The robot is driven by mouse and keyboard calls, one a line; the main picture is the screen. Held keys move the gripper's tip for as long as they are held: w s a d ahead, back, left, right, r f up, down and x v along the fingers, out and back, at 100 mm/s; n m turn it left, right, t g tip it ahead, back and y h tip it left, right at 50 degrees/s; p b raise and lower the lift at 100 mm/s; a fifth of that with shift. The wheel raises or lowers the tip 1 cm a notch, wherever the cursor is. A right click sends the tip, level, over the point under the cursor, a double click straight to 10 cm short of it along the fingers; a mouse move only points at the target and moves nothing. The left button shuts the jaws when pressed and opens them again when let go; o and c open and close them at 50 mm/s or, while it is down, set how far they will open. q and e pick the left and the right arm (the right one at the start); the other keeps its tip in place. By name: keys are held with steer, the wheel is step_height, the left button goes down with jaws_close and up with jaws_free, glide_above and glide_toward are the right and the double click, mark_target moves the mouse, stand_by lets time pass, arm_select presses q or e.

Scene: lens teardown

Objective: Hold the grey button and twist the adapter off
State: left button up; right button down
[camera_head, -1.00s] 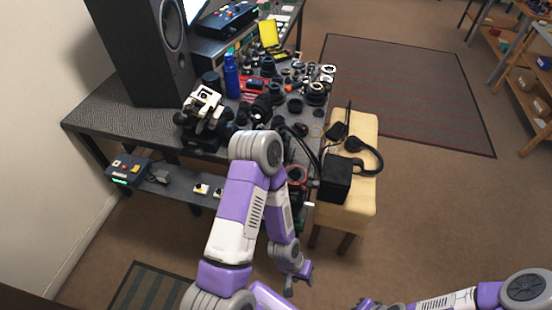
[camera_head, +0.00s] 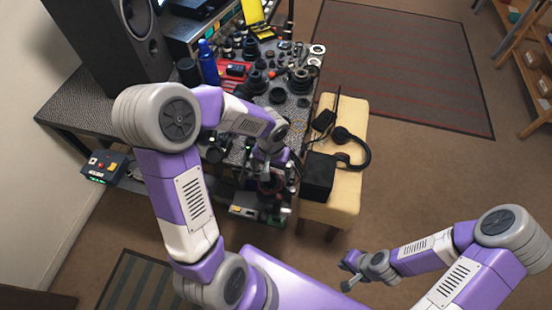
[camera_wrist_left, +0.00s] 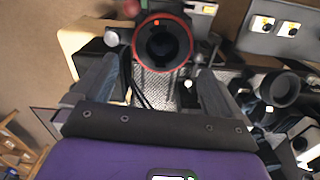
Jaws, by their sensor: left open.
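A dark round barrel with a red-orange ring (camera_wrist_left: 188,60) and a small orange dot faces my left wrist camera. It looks like the camera or lens mount. My left gripper (camera_wrist_left: 156,72) is open, its fingers to either side of and short of the ring, with nothing visibly between them. In the head view my left gripper (camera_head: 270,168) is at the bench's front edge, where the arm partly hides the reddish ring. I cannot make out the grey button or a separate adapter for certain. My right gripper (camera_head: 350,272) is low over the floor, away from the bench.
The bench holds a speaker (camera_head: 105,40), a blue bottle (camera_head: 208,62) and several lens parts. A black box (camera_head: 318,175) and headphones (camera_head: 352,148) rest on a yellow stool (camera_head: 333,211) right of my left gripper. Open floor lies further right.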

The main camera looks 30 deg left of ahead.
mark_target(270, 183)
arm_select(q)
steer(key=shift+s+f+b, duration=0.2)
steer(key=shift+s+f, duration=0.2)
steer(key=shift+f, duration=0.2)
steer(key=shift+s+f+b, duration=0.15)
steer(key=shift+s+f, duration=0.2)
steer(key=shift+f, duration=0.25)
steer(key=f, duration=0.2)
steer(key=f+b, duration=0.1)
steer(key=shift+w+f, duration=0.25)
steer(key=shift+s+f, duration=0.15)
steer(key=shift+f, duration=0.15)
arm_select(e)
steer(key=shift+s+f, duration=0.6)
steer(key=shift+f, duration=0.15)
arm_select(q)
steer(key=shift+c, duration=0.2)
arm_select(e)
steer(key=shift+w, duration=0.1)
arm_select(q)
steer(key=c, duration=0.8)
steer(key=shift+f+n+b, duration=0.1)
steer(key=shift+n+b, duration=1)
steer(key=shift+n, duration=0.2)
arm_select(e)
step_height(270, 183, down, 2)
steer(key=shift+f, duration=0.15)
